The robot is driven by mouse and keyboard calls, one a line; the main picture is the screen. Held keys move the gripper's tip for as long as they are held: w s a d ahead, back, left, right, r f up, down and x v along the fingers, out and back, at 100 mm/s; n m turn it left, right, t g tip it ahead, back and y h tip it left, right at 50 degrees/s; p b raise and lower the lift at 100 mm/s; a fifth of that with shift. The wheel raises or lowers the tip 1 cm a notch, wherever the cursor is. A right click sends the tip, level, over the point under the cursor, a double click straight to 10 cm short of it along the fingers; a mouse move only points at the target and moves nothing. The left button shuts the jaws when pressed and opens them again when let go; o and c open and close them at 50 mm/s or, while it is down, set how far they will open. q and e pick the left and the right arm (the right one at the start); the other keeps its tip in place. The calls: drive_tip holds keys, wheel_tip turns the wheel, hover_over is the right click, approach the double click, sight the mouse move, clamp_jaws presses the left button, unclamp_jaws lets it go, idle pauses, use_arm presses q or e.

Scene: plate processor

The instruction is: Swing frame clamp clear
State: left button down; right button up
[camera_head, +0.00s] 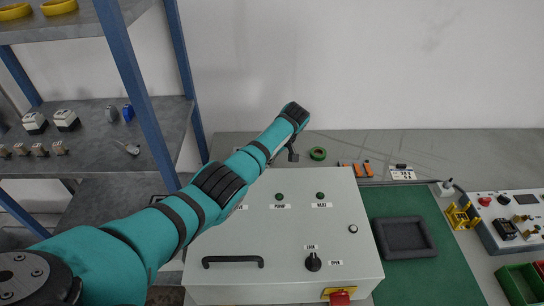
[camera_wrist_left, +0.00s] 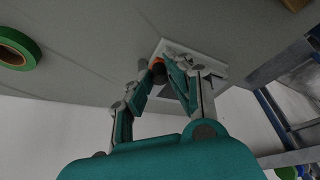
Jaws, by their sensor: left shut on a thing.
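My left arm reaches across the grey-white processor box (camera_head: 215,240) to its far side in the head view. Little of my left gripper (camera_head: 293,153) shows there. In the left wrist view my left gripper (camera_wrist_left: 165,78) is shut on a small dark part with an orange patch (camera_wrist_left: 157,65). This part sits at a pale square plate (camera_wrist_left: 208,62) on the grey surface. The fingers hide much of it, so I cannot tell for sure that it is the frame clamp, or which way it is turned. My right gripper is in neither view.
Green tape (camera_head: 318,154) and orange-handled items (camera_head: 356,170) lie behind the box. A black tray (camera_head: 405,250) lies on a green mat (camera_head: 390,203), with a yellow fixture (camera_head: 458,217) and a control panel (camera_head: 515,218) farther right. A blue-posted shelf (camera_head: 140,85) stands left.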

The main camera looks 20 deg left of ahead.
use_arm(q)
drive_tip(key=c, duration=1.2)
unclamp_jaws()
drive_tip(key=shift+c, duration=0.2)
drive_tip(key=shift+r, duration=0.1)
drive_tip(key=v, duration=1.1)
drive_tip(key=shift+r, duration=0.4)
drive_tip(key=shift+d, duration=0.15)
